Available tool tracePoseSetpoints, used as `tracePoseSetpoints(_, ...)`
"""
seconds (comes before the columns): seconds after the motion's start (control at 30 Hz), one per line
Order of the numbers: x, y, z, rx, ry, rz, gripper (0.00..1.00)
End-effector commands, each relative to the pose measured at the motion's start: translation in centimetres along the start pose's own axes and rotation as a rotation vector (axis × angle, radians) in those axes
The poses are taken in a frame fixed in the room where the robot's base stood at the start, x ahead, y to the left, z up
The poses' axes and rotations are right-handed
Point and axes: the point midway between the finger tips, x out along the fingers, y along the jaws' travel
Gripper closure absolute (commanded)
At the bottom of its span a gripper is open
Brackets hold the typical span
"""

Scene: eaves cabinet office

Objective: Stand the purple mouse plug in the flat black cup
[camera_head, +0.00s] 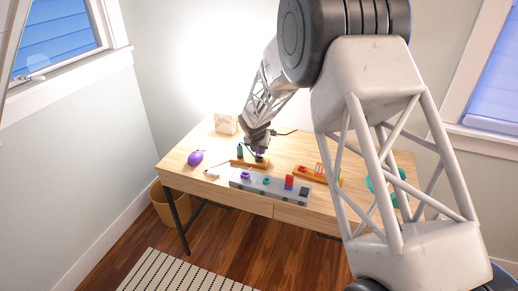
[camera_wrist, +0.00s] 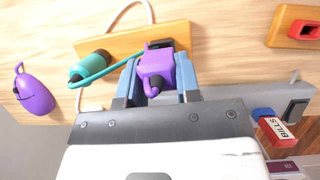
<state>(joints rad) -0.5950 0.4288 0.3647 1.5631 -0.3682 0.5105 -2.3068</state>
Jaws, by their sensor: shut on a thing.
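My gripper (camera_wrist: 157,78) has blue fingers, shut on the sides of a purple plug (camera_wrist: 155,65) with a dark stub facing the wrist camera. A flat black cup (camera_wrist: 158,44) shows partly just beyond the plug, on an orange wooden board (camera_wrist: 110,40). The plug covers part of the cup, and I cannot tell whether it is inside or only above it. In the head view my gripper (camera_head: 259,147) is low over the same board (camera_head: 247,162). A purple mouse-like body (camera_wrist: 35,92) lies to the left; it also shows in the head view (camera_head: 195,158).
A teal plug (camera_wrist: 90,67) with a teal cord stands on the board, close left of my fingers. A grey strip (camera_head: 270,187) with coloured plugs runs along the front. A second orange board (camera_head: 318,173) lies to the right. A white cable loops behind.

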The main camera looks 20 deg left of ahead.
Motion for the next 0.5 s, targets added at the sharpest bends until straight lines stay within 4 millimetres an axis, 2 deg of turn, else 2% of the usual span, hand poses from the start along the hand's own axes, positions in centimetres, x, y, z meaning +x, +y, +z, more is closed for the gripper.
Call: tracePoseSetpoints(0.5, 0.79, 0.01, -0.27, 0.0, 0.0, 0.0, 1.0)
